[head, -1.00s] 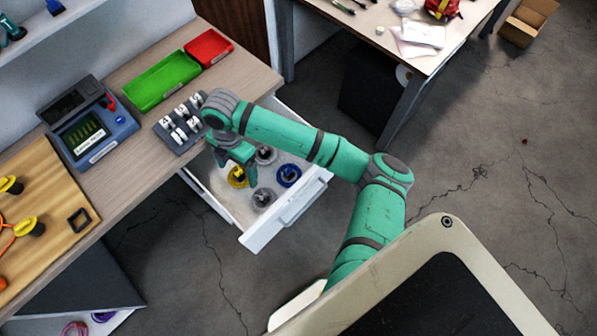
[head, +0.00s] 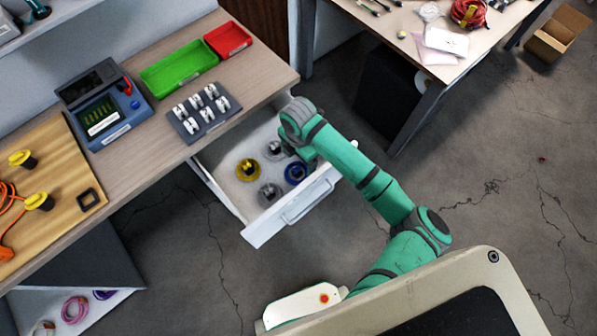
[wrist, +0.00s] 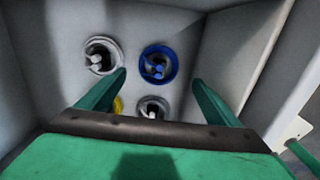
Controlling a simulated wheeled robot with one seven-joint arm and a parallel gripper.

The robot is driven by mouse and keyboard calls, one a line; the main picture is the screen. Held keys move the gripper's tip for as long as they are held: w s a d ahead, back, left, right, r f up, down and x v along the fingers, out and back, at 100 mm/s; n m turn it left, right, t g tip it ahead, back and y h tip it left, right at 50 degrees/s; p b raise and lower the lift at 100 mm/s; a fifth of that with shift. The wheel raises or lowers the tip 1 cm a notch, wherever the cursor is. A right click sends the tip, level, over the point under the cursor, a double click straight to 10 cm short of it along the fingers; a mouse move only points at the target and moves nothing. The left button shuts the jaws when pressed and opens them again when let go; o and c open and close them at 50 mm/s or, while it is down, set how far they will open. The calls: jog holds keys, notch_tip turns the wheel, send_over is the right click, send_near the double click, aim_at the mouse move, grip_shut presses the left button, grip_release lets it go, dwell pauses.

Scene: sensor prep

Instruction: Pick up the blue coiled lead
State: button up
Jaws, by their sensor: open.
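The blue coiled lead (head: 295,174) lies in the open white drawer, at its right side near the drawer front. In the wrist view the blue coiled lead (wrist: 158,64) shows whole, ahead of and between my two fingers. My gripper (wrist: 160,82) is open and empty, above the drawer, with a green finger on each side. In the head view my wrist and arm hang over the drawer's right part and hide the fingertips. I cannot tell the exact height of the fingers over the lead.
The drawer (head: 258,228) also holds a yellow coil (head: 249,170) and two grey coils (head: 270,194) (head: 274,150). Its walls stand close around. The workbench above carries a rack of white parts (head: 205,121), a green tray (head: 178,72) and a red tray (head: 228,39).

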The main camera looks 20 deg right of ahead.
aim_at(297, 169)
jog(key=f, duration=0.7)
jog(key=shift+a+f, duration=0.2)
jog(key=shift+f, duration=0.05)
jog(key=c, duration=0.9)
